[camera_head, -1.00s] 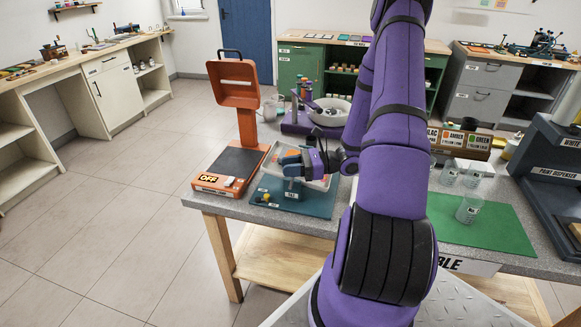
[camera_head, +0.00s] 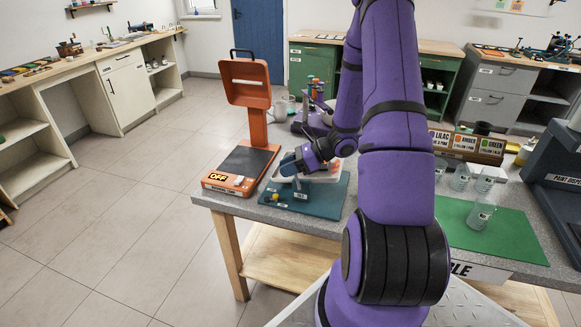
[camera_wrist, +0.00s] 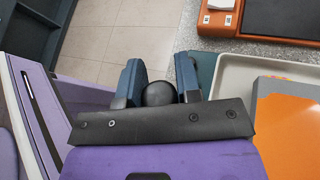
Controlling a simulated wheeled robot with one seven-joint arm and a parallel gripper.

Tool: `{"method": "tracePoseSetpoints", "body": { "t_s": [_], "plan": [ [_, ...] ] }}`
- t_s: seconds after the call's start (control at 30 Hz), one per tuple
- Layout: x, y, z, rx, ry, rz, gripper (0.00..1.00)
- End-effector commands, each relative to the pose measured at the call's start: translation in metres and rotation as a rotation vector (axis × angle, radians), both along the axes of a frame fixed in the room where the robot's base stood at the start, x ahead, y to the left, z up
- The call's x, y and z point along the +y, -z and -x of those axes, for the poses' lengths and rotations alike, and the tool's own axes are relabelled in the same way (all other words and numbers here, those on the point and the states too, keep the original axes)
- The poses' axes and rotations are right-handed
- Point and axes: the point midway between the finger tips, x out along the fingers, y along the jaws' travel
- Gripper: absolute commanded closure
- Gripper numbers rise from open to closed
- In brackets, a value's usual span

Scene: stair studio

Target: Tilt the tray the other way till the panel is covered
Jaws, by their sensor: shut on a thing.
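The pale shallow tray (camera_head: 326,176) sits over a teal base (camera_head: 325,197) on the workbench, partly hidden by my arm. In the wrist view the tray's pale rim (camera_wrist: 232,80) is at the right. Inside it is a grey panel with a large orange area (camera_wrist: 288,125); both are cut off by the frame edge. My gripper (camera_head: 284,164) is at the tray's left side. In the wrist view its blue fingers (camera_wrist: 158,82) are shut around a black round knob (camera_wrist: 160,94). The tray's exact tilt is hard to tell.
An orange stand with a dark pad (camera_head: 247,161) and an "OFF" display is just left of the base. A green mat (camera_head: 500,232) with clear cups (camera_head: 480,214) lies to the right. A purple machine (camera_head: 312,122) stands behind. Open floor lies left.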

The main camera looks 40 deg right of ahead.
Motion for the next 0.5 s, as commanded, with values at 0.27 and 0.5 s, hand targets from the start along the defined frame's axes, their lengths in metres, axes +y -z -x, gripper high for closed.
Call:
{"method": "tracePoseSetpoints", "body": {
  "t_s": [0.27, 0.5],
  "plan": [
    [0.0028, 0.003, -0.0054, 0.064, -0.001, 0.039, 1.0],
    [0.0033, 0.0042, -0.0067, 0.085, 0.0, 0.052, 1.0]
  ]
}}
